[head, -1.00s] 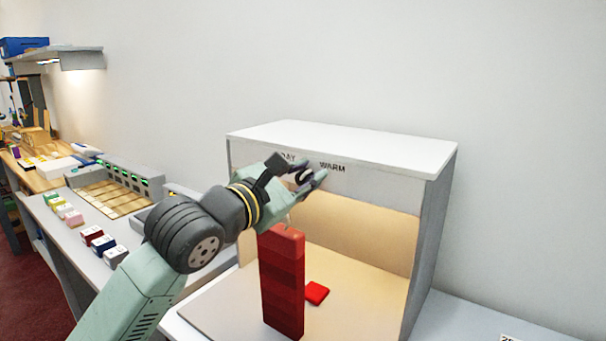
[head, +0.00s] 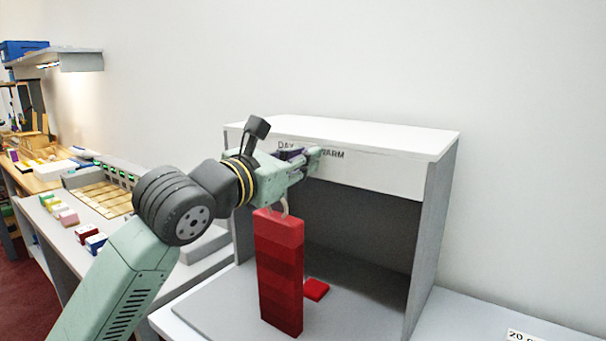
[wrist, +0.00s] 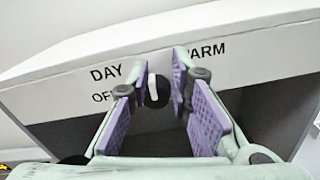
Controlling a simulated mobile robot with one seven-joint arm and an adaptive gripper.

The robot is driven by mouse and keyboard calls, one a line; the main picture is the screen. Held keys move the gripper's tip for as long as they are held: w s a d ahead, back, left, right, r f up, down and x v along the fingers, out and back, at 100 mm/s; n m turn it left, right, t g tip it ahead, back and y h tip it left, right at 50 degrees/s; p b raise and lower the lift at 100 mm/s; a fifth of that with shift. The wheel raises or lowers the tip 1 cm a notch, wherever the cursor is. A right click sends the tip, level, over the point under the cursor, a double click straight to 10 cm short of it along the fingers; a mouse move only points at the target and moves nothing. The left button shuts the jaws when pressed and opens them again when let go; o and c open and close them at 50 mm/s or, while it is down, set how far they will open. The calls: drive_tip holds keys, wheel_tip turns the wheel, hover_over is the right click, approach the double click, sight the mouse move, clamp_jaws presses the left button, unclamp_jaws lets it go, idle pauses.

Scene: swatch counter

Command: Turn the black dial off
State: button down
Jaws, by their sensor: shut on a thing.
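The black dial (wrist: 161,96) is on the front panel of the light box (head: 385,180), between the labels DAY and WARM in the wrist view. Part of the OFF label (wrist: 102,97) shows below DAY. A white mark on the dial shows between the finger pads. My gripper (wrist: 160,82) is shut on the dial, with a purple pad on either side. In the head view my gripper (head: 314,155) is at the panel and its fingers hide the dial. The inside of the light box is dark.
A tall stack of red swatches (head: 281,270) stands just below my gripper, in front of the box opening. A small red piece (head: 316,289) lies on the box floor. A counter with small coloured boxes (head: 92,240) and a tray is at the left.

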drive_tip(key=shift+w+a+f+n+b, duration=0.3)
drive_tip(key=shift+a+f+n+b, duration=0.15)
drive_tip(key=shift+n+b, duration=2.3)
drive_tip(key=shift+w+a+f+n+b, duration=0.35)
drive_tip(key=shift+n+b, duration=1.5)
drive_tip(key=shift+n, duration=1.65)
drive_tip(key=shift+w+a+f+n+b, duration=0.2)
drive_tip(key=shift+a+f+n+b, duration=0.25)
drive_tip(key=shift+n+b, duration=2.3)
drive_tip(key=shift+d+n+p, duration=0.1)
drive_tip(key=shift+n+p, duration=0.25)
drive_tip(key=shift+n, duration=0.25)
drive_tip(key=c, duration=1.8)
unclamp_jaws()
drive_tip(key=shift+d, duration=0.1)
drive_tip(key=o, duration=0.5)
drive_tip(key=shift+r, duration=0.15)
drive_tip(key=shift+r, duration=0.15)
